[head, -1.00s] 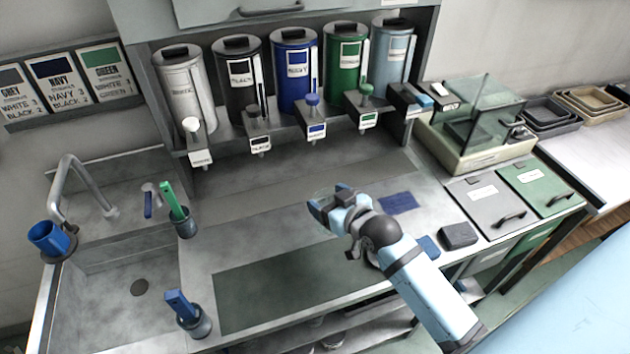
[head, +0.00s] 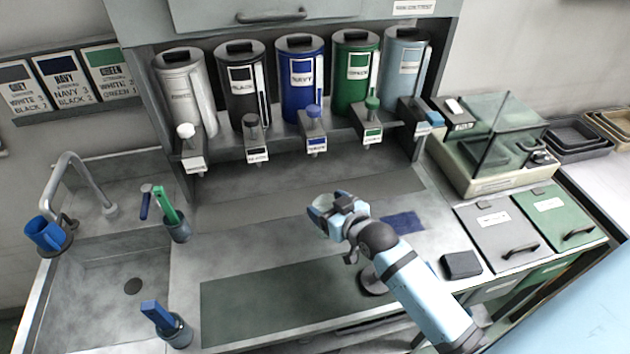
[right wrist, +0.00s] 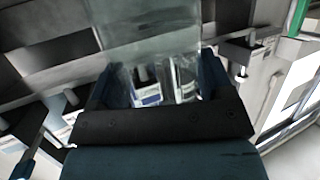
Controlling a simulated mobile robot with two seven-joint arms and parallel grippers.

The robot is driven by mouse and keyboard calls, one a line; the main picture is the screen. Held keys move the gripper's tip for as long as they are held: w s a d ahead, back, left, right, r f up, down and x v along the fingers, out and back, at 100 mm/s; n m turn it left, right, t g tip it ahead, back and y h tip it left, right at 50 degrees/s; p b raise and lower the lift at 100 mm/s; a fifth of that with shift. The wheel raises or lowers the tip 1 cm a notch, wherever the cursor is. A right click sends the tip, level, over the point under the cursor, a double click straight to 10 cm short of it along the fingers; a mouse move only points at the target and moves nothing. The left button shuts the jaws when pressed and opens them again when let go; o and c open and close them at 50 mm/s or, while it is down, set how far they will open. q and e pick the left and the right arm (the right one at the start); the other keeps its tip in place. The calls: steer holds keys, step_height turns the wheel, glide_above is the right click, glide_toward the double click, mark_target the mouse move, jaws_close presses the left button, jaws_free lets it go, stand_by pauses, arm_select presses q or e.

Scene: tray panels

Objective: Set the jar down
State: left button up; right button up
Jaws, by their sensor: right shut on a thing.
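My right gripper (head: 322,207) is above the grey counter (head: 250,228), near its middle, behind the dark green mat (head: 290,290). It is shut on a clear glass jar (head: 318,212), which is small and partly hidden by the fingers in the head view. In the right wrist view the jar (right wrist: 150,45) shows as a see-through shape between the two dark blue fingers (right wrist: 160,85). I cannot tell whether the jar touches the counter. My left gripper is in neither view.
Several dispenser canisters, such as the navy one (head: 302,75), stand on a shelf at the back. A blue patch (head: 403,222) and a black block (head: 461,265) lie to the right. A glass-cased balance (head: 490,150) stands at the back right. The sink (head: 110,280) is at left.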

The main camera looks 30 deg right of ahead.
steer(key=shift+w+d+f+p, duration=0.35)
steer(key=shift+w+d+f, duration=0.25)
steer(key=shift+w, duration=1.6)
steer(key=shift+w+d+f+p, duration=0.4)
steer(key=shift+w+d+f, duration=0.2)
steer(key=shift+w, duration=1.55)
steer(key=shift+w+d+f+p, duration=0.35)
steer(key=shift+w+d+f, duration=0.25)
steer(key=shift+w, duration=1.6)
steer(key=o, duration=1.5)
steer(key=shift+f, duration=0.15)
steer(key=shift+r, duration=0.2)
steer(key=shift+s, duration=0.4)
steer(key=b+v, duration=0.1)
steer(key=v, duration=1)
steer(key=shift+s+r, duration=0.1)
steer(key=shift+s, duration=0.05)
